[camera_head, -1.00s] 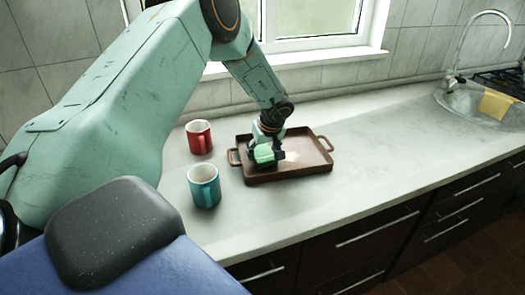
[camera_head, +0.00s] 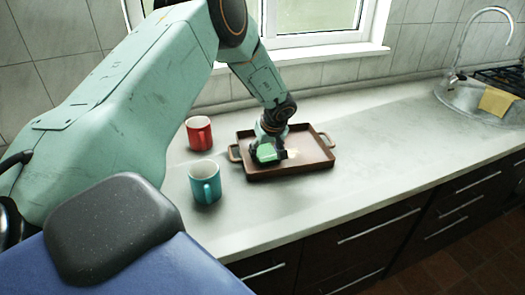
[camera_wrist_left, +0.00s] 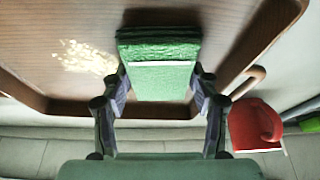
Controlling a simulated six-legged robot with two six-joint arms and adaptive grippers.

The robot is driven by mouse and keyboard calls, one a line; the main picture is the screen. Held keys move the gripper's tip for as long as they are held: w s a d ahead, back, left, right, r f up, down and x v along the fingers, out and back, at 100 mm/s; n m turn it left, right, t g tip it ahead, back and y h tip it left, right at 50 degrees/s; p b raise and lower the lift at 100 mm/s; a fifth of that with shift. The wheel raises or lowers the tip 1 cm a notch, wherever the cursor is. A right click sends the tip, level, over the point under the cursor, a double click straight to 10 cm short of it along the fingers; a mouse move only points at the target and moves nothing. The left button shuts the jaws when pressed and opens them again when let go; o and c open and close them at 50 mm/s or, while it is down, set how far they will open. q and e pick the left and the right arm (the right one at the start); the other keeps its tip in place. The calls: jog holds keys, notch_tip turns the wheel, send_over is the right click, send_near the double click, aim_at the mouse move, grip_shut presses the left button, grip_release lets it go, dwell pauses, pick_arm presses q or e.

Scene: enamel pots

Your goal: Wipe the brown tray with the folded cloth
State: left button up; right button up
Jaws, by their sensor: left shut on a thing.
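The brown tray (camera_head: 312,165) lies flat on the counter with a handle at each end. My left gripper (camera_head: 268,155) is over the left part of the tray, shut on the green folded cloth (camera_head: 265,152). In the left wrist view the cloth (camera_wrist_left: 160,70) sits between the two fingers of the gripper (camera_wrist_left: 160,90), low over the tray floor (camera_wrist_left: 50,25); I cannot tell whether it touches. A pale crumb-like patch (camera_wrist_left: 86,58) lies on the tray beside the cloth. My right gripper is not in view.
A red mug (camera_head: 199,133) and a teal mug (camera_head: 205,182) stand left of the tray. A sink (camera_head: 480,98) with a yellow cloth (camera_head: 497,102) on its rim is at the far right. The counter (camera_head: 400,140) right of the tray is clear.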

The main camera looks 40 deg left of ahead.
aim_at(292, 151)
pick_arm(q)
jog(key=shift+w+d, duration=0.75)
jog(key=shift+w, duration=0.35)
jog(key=shift+w+d+f+b, duration=0.1)
jog(key=shift+w+d+b, duration=0.35)
jog(key=shift+w, duration=0.25)
jog(key=shift+w+d+b, duration=0.35)
jog(key=shift+w+d, duration=0.15)
jog(key=shift+w, duration=0.15)
jog(key=shift+w+d, duration=0.25)
jog(key=shift+w+d+b, duration=0.4)
jog(key=shift+w, duration=0.2)
jog(key=shift+w+d+b, duration=0.35)
jog(key=shift+w, duration=0.2)
